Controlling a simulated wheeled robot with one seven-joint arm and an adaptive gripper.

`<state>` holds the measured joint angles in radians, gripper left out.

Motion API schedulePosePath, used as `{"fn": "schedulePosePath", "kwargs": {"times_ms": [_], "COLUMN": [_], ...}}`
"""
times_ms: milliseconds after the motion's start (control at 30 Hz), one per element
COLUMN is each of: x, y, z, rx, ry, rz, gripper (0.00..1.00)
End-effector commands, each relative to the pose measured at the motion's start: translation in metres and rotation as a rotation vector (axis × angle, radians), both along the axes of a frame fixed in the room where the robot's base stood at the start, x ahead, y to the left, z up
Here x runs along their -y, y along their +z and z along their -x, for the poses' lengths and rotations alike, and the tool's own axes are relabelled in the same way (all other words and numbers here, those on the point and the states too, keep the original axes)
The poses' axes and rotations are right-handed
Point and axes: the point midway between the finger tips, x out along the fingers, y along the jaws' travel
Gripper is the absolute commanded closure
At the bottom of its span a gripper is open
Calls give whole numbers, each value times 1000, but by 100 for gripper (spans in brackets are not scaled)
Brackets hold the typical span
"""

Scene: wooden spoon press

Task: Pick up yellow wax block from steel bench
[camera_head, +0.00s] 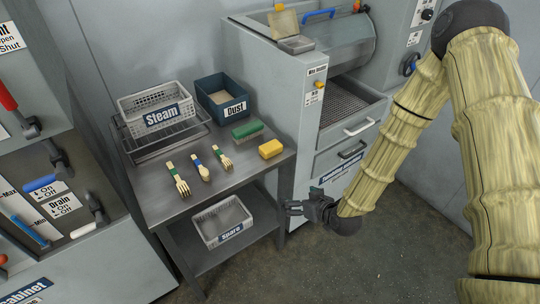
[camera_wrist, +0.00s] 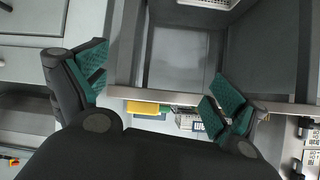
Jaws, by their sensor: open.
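The yellow wax block (camera_head: 271,149) lies on the right part of the steel bench (camera_head: 232,181), near its right edge. In the wrist view a yellow block (camera_wrist: 143,108) shows just past the bench edge, between my fingers in the picture and partly cut off by that edge. My gripper (camera_head: 294,207) is beyond the bench's right side, lower than the bench top and apart from the block. Its green-padded fingers (camera_wrist: 161,75) are spread wide with nothing between them.
A green-topped brush (camera_head: 248,130) lies beside the block. Several wooden forks and spoons (camera_head: 202,168), a Steam basket (camera_head: 158,107) and a Dust bin (camera_head: 221,97) share the bench. A Spare basket (camera_head: 222,221) sits on the lower shelf. A grey machine (camera_head: 335,135) stands close at right.

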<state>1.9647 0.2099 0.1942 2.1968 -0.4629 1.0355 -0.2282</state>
Motion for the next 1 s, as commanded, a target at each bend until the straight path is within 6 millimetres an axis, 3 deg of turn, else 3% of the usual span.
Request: {"fn": "schedulePosePath", "kwargs": {"times_ms": [33, 100, 200, 300, 400, 700, 1000], "x": [-7, -17, -27, -32, -38, -63, -71], "y": [17, 46, 78, 97, 102, 94, 87], "z": [-30, -58, -83, -96, -106, -136, -148], "rx": [98, 211, 328, 390, 410, 407, 405], "ry": [21, 54, 84, 99, 106, 107, 106], "rz": [-24, -48, -70, -82, -85, -84, -84], "gripper": [4, 4, 4, 4, 4, 4, 4]}}
